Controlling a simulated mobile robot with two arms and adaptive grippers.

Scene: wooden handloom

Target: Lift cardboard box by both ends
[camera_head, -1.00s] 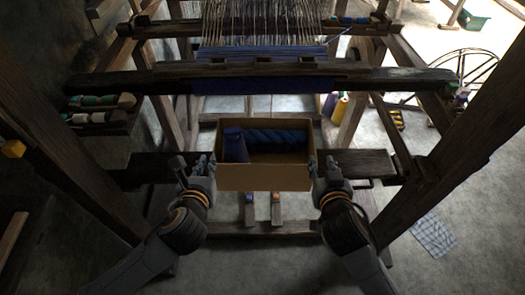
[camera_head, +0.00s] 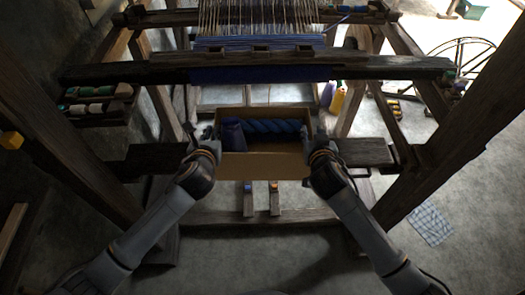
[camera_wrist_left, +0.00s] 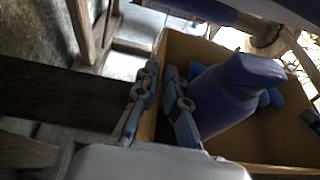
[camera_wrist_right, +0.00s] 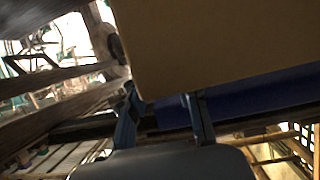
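The open cardboard box (camera_head: 265,166) stands level with the bench in the head view, with a dark blue upright roll (camera_head: 233,134) and a blue twisted bundle (camera_head: 274,127) inside. I cannot tell whether the box touches the bench. My left gripper (camera_head: 211,137) is at its left end. In the left wrist view, the left fingers (camera_wrist_left: 160,90) straddle the left wall, one outside and one inside; firm contact is unclear. My right gripper (camera_head: 318,137) is at the right end. In the right wrist view, the right fingers (camera_wrist_right: 162,105) are apart beside the cardboard; their tips are partly hidden.
A dark wooden bench (camera_head: 363,152) extends at both sides of the box. The loom's thick beam (camera_head: 390,68) crosses behind, above the box. Slanted loom posts (camera_head: 455,140) flank the arms. Two pedals (camera_head: 248,199) lie below. Spool racks (camera_head: 97,108) stand at left.

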